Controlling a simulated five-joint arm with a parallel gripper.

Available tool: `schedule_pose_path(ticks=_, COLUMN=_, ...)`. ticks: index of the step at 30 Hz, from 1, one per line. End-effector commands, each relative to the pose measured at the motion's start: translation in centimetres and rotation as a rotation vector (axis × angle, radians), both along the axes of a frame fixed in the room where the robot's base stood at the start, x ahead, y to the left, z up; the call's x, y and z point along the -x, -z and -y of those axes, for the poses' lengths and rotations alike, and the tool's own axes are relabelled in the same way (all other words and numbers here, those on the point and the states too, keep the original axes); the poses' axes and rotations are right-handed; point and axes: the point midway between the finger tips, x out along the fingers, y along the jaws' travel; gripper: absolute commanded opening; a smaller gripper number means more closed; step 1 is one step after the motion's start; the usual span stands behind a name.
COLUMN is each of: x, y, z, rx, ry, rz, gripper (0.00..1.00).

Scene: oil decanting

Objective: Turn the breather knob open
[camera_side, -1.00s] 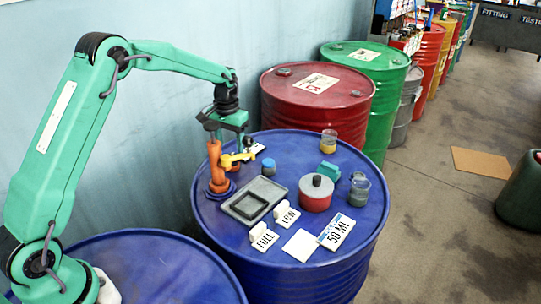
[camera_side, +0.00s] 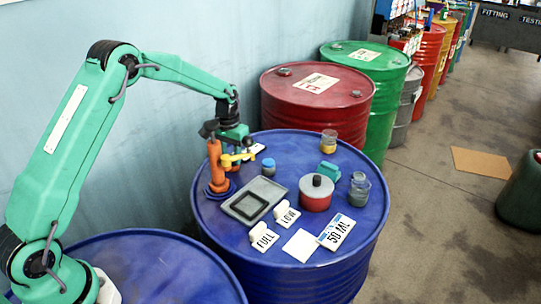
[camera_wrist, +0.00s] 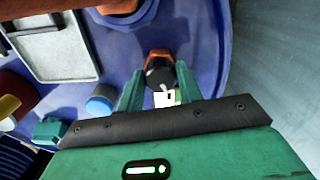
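The breather knob appears to be the dark round knob with a pale pointer mark (camera_wrist: 160,76), set against an orange fitting (camera_wrist: 158,54), in the wrist view. In the side view it is hidden behind my gripper. My gripper (camera_wrist: 161,72) has its two green fingers apart, one on each side of the knob, with gaps showing. I cannot tell their exact height against it. In the side view my gripper (camera_side: 238,140) is low at the back left of the blue drum (camera_side: 300,262), beside the orange upright (camera_side: 215,160) with its yellow lever (camera_side: 236,158).
A blue-lidded jar (camera_side: 268,167), a grey tray (camera_side: 254,200), a red pot (camera_side: 315,195), a teal block (camera_side: 329,172) and glass jars (camera_side: 359,190) stand on the drum. FULL (camera_side: 263,237) and LOW (camera_side: 286,215) signs stand in front. The wall is close behind.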

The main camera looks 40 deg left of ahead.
Motion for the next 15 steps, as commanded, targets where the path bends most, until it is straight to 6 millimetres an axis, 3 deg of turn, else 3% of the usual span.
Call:
schedule_pose_path(ticks=8, x=0.00, y=-0.05, z=-0.01, rx=0.000, ry=0.038, rz=0.000, gripper=0.13)
schedule_pose_path(ticks=15, x=0.00, y=-0.06, z=-0.07, rx=0.000, ry=0.187, rz=0.000, gripper=0.13)
